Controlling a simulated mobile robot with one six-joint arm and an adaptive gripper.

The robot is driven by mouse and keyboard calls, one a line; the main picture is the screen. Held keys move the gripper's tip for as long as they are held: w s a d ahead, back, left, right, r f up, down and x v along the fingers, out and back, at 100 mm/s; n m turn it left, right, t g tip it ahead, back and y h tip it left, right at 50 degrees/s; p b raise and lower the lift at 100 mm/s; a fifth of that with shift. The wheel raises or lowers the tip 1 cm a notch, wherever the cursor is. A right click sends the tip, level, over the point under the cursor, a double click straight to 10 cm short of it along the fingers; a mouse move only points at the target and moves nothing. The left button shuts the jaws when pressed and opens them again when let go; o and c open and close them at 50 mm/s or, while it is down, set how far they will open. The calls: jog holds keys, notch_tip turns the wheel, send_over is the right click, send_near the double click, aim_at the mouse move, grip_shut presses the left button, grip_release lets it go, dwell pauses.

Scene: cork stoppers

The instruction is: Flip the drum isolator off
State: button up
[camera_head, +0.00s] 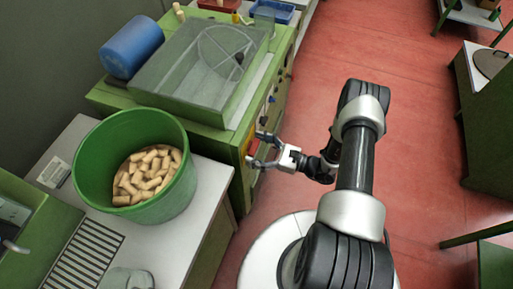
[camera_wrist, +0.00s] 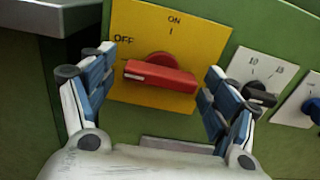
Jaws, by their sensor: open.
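The drum isolator (camera_wrist: 160,77) is a red bar handle on a yellow plate (camera_wrist: 189,48), fixed to a green panel. ON is printed at the plate's top and OFF at its upper left. The handle lies nearly level, tilted slightly down to the right, with its white-marked left end below the OFF label. My gripper (camera_wrist: 159,66) is open, with one finger left of the handle and one right of it. A gap shows at the left; the right finger is very close to the handle's end, and contact is unclear. In the head view my gripper (camera_head: 257,148) is at the green machine's side.
Two more switches, one black (camera_wrist: 259,94) and one blue (camera_wrist: 312,108), sit right of the isolator. A green tub of corks (camera_head: 105,150) stands on a light bench beside the machine (camera_head: 240,140). Red floor (camera_head: 425,120) is open to the right.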

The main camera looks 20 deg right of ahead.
jog(key=shift+d, duration=0.1)
jog(key=v, duration=1.2)
jog(key=s+a+r+n+g+h, duration=0.1)
jog(key=a+r+n+g, duration=0.1)
jog(key=r+n+g, duration=0.35)
jog(key=a+r+n+g+h, duration=0.1)
jog(key=a+r+n+g, duration=0.15)
jog(key=r, duration=0.55)
jog(key=s+a+r+n+g+h, duration=0.1)
jog(key=a+r+n+g, duration=0.2)
jog(key=r+n, duration=0.3)
jog(key=s+a+r+n+t+h, duration=0.1)
jog(key=s+r+n+t+h, duration=0.1)
jog(key=s+r+n+h, duration=0.3)
jog(key=s+r+n+t+h, duration=0.3)
jog(key=s+r+n+h, duration=0.3)
jog(key=r, duration=0.6)
jog(key=shift+s+a+r+h, duration=0.3)
jog(key=shift+s+a+r, duration=0.1)
jog(key=shift+s, duration=0.4)
